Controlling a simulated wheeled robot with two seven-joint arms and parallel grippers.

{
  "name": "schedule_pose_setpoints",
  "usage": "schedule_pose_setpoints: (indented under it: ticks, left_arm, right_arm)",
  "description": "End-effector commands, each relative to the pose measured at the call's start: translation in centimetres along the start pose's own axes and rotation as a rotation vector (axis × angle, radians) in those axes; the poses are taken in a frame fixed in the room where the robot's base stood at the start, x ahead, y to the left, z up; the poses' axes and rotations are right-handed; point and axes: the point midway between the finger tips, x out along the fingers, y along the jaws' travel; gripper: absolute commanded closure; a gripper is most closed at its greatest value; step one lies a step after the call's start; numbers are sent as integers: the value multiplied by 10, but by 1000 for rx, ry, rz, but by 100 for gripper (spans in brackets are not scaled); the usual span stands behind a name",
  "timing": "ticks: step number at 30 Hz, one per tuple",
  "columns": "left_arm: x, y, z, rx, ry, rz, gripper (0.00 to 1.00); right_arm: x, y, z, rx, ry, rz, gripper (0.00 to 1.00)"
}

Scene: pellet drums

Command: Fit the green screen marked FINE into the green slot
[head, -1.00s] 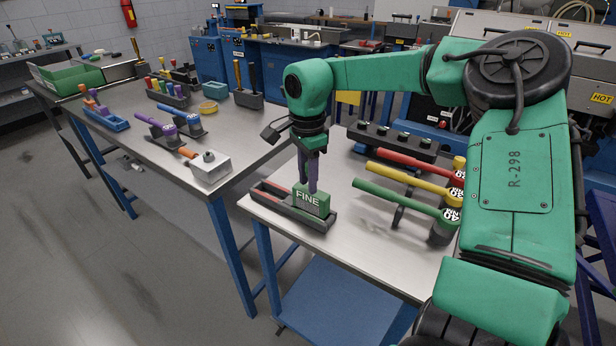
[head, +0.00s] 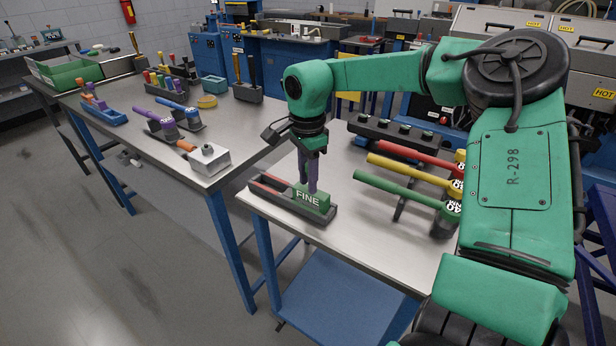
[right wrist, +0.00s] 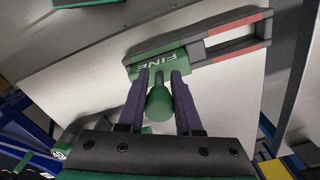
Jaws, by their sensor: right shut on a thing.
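The green screen marked FINE (head: 311,199) is upright at the near right end of a dark tray (head: 270,193) with red strips. In the right wrist view the screen (right wrist: 150,64) lies in line with the tray (right wrist: 238,38), and its bottom edge is hidden. My right gripper (head: 310,188) points down over it. Its two dark fingers (right wrist: 160,100) are shut around the screen's green knob (right wrist: 159,104). The slot under the screen is covered, so I cannot tell its colour or whether the screen is fully seated. My left gripper is not in view.
Red (head: 407,159), yellow (head: 410,174) and green (head: 400,189) handled tools lie to the right of the tray. A dark rack (head: 397,136) stands behind them. A second table (head: 150,160) at left holds tools and bins. The tray is near the table's front left edge.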

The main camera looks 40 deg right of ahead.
Motion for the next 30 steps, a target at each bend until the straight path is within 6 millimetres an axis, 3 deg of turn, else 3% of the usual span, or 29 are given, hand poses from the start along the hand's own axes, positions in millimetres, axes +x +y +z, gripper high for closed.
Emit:
schedule_pose_setpoints:
  ticks: [3, 4, 6, 15, 19, 23, 30]
  left_arm:
    - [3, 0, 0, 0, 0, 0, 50]
    - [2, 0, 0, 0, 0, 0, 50]
    - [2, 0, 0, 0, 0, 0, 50]
    - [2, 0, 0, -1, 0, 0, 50]
    - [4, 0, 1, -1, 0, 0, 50]
    - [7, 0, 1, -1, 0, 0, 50]
    - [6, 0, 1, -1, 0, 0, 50]
  right_arm:
    - [4, 0, 0, 0, 0, -1, 100]
    - [3, 0, 0, 0, 0, -1, 59]
    - [2, 0, 0, 0, 0, -1, 32]
    - [3, 0, 0, 0, 0, 0, 31]
    - [-8, -1, 0, 0, 1, -3, 31]
    - [-39, -1, 0, 1, 1, -7, 31]
    - [-112, -1, 0, 2, 2, -5, 31]
